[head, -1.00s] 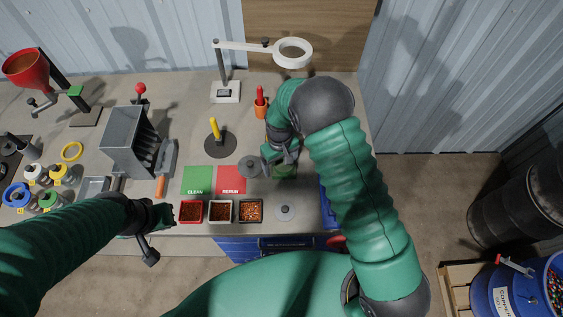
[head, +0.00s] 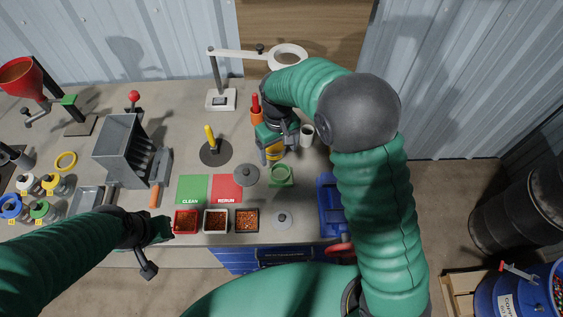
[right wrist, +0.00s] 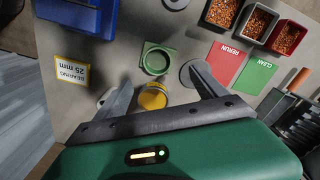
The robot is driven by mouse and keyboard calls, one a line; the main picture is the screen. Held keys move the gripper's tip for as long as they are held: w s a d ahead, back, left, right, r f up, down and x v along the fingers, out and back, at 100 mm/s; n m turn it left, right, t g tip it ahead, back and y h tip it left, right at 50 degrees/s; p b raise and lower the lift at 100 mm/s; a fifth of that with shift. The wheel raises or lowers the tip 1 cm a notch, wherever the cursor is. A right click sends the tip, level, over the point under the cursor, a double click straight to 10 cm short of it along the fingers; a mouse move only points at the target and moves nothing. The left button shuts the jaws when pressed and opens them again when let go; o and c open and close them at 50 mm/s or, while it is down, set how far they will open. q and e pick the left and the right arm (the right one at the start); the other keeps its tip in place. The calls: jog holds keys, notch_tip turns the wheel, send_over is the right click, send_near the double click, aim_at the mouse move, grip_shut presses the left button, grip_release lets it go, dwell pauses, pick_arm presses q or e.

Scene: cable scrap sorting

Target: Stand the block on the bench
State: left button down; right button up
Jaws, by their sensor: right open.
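My right gripper (head: 273,143) points down over the back right of the bench (head: 225,168), its jaws open. In the right wrist view its spread fingers (right wrist: 161,79) have a yellow round-topped piece (right wrist: 153,97) between them, apart from both; it stands upright. In the head view this yellow piece (head: 273,152) shows just below the gripper. I cannot tell whether it is the block. My left gripper (head: 158,232) is by the bench's front edge, left of the red bin, and its jaws do not show clearly.
A green ring holder (head: 281,174) and a grey lid (head: 246,175) lie in front of the right gripper. A white cup (head: 307,134) stands close at its right, an orange holder (head: 256,115) at its left. Small bins (head: 216,231) line the front edge.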

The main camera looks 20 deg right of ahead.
jog(key=s+d+r+m+t, duration=0.1)
jog(key=s+d, duration=0.2)
jog(key=s, duration=0.5)
jog(key=s+d+r+m+t, duration=0.1)
jog(key=s+d, duration=0.1)
jog(key=s, duration=0.6)
jog(key=shift+s+d+r+m+t, duration=0.15)
jog(key=shift+d+r+m+t, duration=0.15)
jog(key=shift+d+m, duration=0.1)
